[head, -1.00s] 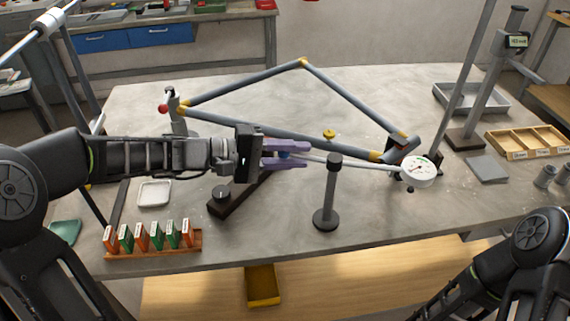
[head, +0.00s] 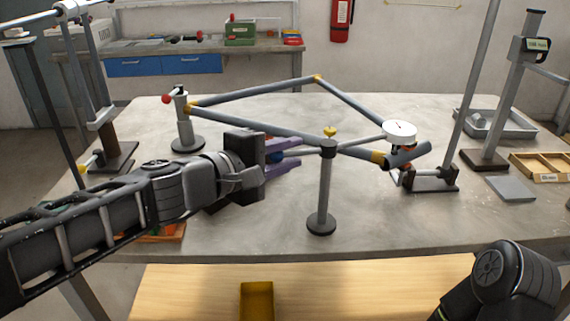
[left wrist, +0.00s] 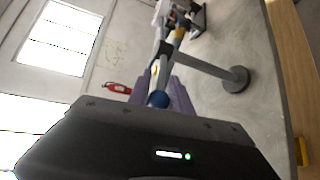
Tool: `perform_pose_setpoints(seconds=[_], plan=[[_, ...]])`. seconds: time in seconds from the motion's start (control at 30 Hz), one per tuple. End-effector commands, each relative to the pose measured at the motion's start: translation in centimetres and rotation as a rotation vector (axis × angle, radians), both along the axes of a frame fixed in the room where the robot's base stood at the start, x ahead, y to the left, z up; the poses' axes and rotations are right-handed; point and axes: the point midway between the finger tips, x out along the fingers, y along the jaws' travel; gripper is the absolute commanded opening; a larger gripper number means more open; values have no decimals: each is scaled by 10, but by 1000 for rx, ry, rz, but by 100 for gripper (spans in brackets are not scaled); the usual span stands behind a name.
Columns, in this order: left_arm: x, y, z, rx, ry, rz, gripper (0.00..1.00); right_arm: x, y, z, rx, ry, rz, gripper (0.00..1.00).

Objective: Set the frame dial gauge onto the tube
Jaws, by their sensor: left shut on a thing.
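My left gripper (head: 283,158) has purple fingers shut on the blue grip of the dial gauge's long rod. The gauge's round white dial (head: 400,131) faces up, just above the thick short grey tube (head: 408,156) at the right end of the bicycle-like frame (head: 255,122). I cannot tell whether the gauge touches the tube. In the left wrist view the purple fingers (left wrist: 168,94) close around the blue grip (left wrist: 158,99); the dial is not clear there. My right arm shows at lower right, with its gripper out of view.
A clamp stand (head: 184,125) holds the frame's left end. A dark support (head: 432,180) sits below the tube. A height gauge (head: 510,95) stands at right.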

Motion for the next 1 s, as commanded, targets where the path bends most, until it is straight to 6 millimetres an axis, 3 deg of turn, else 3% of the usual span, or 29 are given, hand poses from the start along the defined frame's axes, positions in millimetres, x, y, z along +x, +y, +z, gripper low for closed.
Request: perform_pose_setpoints(seconds=[0.43, 0.47, 0.53, 0.83, 1.0], plan=[[-1, 0, -1, 2, 3, 13, 0, 0, 0, -2, 0, 0, 0, 36], [-1, 0, -1, 2, 2, 13, 27, 0, 0, -2, 0, 0, 0, 36], [-1, -1, -1, 2, 2, 13, 33, 0, 0, -3, 0, 0, 0, 36], [-2, 1, 0, 3, 0, 13, 33, 0, 0, -2, 0, 0, 0, 36], [-14, 10, 5, 2, -2, 14, 33, 0, 0, 1, 0, 0, 0, 36]])
